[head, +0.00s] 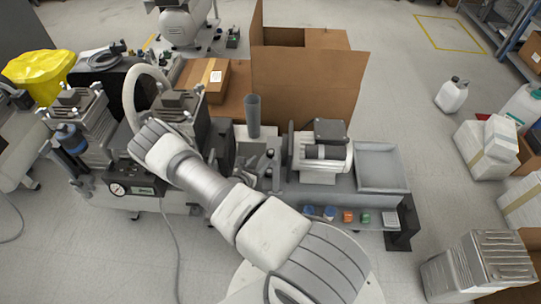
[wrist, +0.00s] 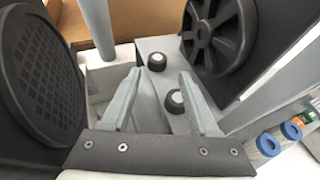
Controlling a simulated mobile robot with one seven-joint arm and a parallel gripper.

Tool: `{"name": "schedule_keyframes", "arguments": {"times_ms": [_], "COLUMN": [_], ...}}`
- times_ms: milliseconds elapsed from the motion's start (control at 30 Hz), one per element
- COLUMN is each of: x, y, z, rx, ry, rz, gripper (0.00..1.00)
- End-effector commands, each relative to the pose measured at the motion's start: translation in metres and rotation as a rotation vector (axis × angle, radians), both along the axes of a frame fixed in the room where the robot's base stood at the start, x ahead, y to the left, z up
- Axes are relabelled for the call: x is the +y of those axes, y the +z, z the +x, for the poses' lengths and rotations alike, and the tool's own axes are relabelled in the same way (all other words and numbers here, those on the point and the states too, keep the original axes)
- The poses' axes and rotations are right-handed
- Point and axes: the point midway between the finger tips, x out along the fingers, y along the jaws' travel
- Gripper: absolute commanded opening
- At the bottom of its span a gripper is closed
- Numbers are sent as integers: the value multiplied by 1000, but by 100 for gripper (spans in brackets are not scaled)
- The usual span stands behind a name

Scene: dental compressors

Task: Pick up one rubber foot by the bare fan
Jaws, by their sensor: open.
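Two rubber feet, short black cylinders with pale round tops, stand on a grey surface in the wrist view. The nearer foot (wrist: 175,102) appears between my fingers, closer to the right one. The farther foot (wrist: 157,61) appears just beyond the fingertips. My gripper (wrist: 159,74) is open, with nothing held; contact with either foot cannot be told. The bare fan (wrist: 213,36), dark with open spokes, is at the upper right of the wrist view, beside the feet. A fan behind a mesh grille (wrist: 40,85) is at the left. The feet are not clear in the head view.
A grey upright tube (head: 253,115) stands behind the work area, with cardboard boxes (head: 305,85) beyond. A motor (head: 322,155) and an empty grey tray (head: 380,165) lie to the right. Small coloured parts (head: 347,216) line the front edge. Compressor heads (head: 85,125) stand at the left.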

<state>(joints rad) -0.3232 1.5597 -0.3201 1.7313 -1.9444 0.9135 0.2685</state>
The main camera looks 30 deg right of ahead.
Motion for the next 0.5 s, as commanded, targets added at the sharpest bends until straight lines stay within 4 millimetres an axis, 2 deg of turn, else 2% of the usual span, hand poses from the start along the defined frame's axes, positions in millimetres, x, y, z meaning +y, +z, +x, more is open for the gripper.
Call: {"name": "schedule_keyframes", "arguments": {"times_ms": [33, 200, 500], "x": [-11, -37, -56], "y": [-9, -21, -30], "z": [5, 21, 33], "rx": [-1, -1, -1], "ry": [-4, -3, -2], "rz": [0, 1, 2], "gripper": [61, 61, 61]}}
